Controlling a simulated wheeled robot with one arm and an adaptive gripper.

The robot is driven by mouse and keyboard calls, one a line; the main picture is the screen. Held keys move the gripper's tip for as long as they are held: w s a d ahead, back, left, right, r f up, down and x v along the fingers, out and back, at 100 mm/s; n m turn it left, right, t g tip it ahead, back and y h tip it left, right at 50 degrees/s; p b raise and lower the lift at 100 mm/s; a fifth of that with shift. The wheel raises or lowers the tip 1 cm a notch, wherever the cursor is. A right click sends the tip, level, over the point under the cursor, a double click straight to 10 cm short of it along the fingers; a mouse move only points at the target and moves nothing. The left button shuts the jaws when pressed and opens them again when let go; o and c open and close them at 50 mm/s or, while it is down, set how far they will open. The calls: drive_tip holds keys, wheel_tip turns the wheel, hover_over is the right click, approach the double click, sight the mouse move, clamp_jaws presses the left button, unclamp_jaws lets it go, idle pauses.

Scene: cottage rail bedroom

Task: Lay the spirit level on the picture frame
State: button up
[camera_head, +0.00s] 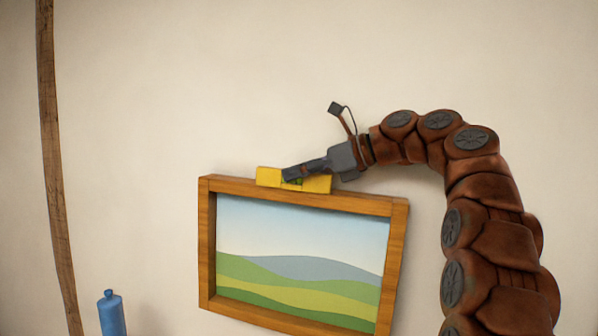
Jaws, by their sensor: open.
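The yellow spirit level (317,184) lies along the top edge of the wooden picture frame (204,250).
A blue bottle-like object (112,315) stands at the lower left. A wooden post (52,150) runs up the left side. The wall (200,80) above and left of the picture frame is bare.

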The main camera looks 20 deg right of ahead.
drive_tip(key=shift+v, duration=3.1)
drive_tip(key=shift+s+d+r, duration=0.15)
drive_tip(key=shift+s+d, duration=0.2)
drive_tip(key=shift+d, duration=0.15)
